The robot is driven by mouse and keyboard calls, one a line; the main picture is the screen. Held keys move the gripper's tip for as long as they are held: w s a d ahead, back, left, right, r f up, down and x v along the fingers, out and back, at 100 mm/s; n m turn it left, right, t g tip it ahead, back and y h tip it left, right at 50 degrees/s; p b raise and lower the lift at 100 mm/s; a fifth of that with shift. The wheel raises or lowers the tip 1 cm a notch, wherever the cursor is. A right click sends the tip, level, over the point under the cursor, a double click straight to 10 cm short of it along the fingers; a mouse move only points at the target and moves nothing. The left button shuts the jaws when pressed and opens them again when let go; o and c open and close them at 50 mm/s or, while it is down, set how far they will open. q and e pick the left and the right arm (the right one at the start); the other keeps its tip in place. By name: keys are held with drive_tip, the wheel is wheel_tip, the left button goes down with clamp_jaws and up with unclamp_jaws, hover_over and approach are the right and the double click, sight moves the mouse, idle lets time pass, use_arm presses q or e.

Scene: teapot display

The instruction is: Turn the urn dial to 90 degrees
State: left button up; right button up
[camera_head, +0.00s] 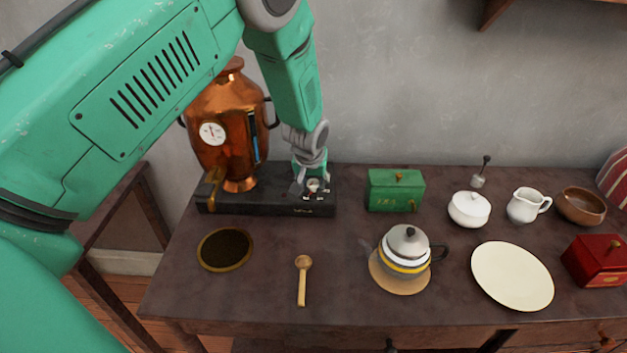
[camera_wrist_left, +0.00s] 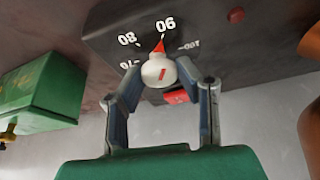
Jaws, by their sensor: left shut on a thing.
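The copper urn (camera_head: 228,112) stands at the back left on a black base (camera_head: 262,203) with a brass tap. The urn dial (camera_head: 314,184) is a white knob on the base's right part, partly covered by my left gripper (camera_head: 312,187). In the left wrist view the dial (camera_wrist_left: 158,71) has a red pointer, which points at or very near the 90 mark (camera_wrist_left: 166,26). The 80 and 100 marks lie to either side. My left gripper (camera_wrist_left: 161,84) is shut on the dial, one finger on each side. My right gripper is not in view.
A green box (camera_head: 396,190) stands right of the base. A teapot (camera_head: 406,243) sits on a round mat, with a wooden spoon (camera_head: 303,279) to its left. A pale plate (camera_head: 512,276) lies at the right. A dark round inset (camera_head: 225,249) is at the front left.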

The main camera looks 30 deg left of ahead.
use_arm(q)
drive_tip(key=o, duration=1.1)
drive_tip(key=shift+o, duration=0.2)
drive_tip(key=shift+d+r, duration=0.1)
drive_tip(key=shift+r, duration=0.15)
drive_tip(key=v, duration=1.1)
drive_tip(key=shift+s, duration=0.2)
drive_tip(key=shift+r, duration=0.15)
